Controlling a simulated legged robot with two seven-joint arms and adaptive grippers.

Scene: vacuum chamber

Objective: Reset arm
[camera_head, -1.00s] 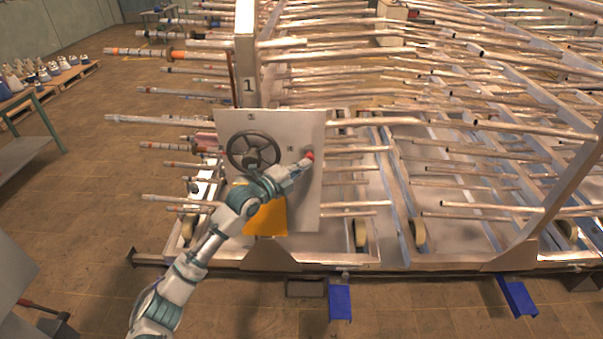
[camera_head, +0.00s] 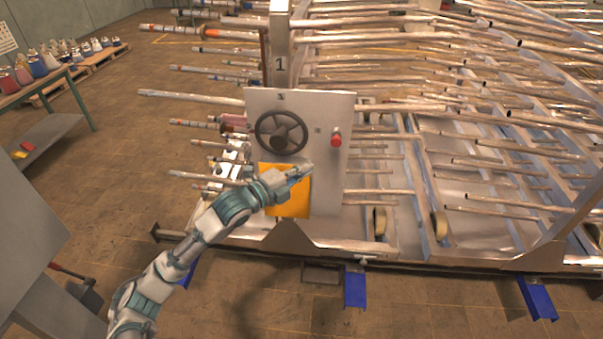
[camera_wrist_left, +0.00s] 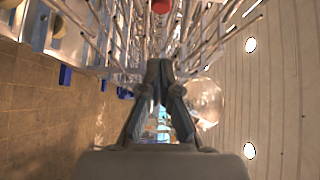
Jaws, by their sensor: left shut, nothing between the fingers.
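My left arm comes in from the lower left in the head view, and its gripper (camera_head: 300,172) is in front of the grey panel, over the upper part of the orange square (camera_head: 290,205). The gripper is shut and empty. In the left wrist view my left gripper (camera_wrist_left: 160,66) has its fingertips together. A red knob (camera_head: 336,139) sits on the right of the panel (camera_head: 335,180), apart from the gripper. It also shows at the top of the left wrist view (camera_wrist_left: 161,6). A dark handwheel (camera_head: 281,132) is above the gripper. My right gripper is not in view.
A large rack of metal pipes (camera_head: 470,140) stands behind and right of the panel. Pipe ends (camera_head: 190,97) stick out to its left. Blue feet (camera_head: 355,287) stand on the floor. A green-legged table (camera_head: 45,135) is at the left. Brown floor between them is clear.

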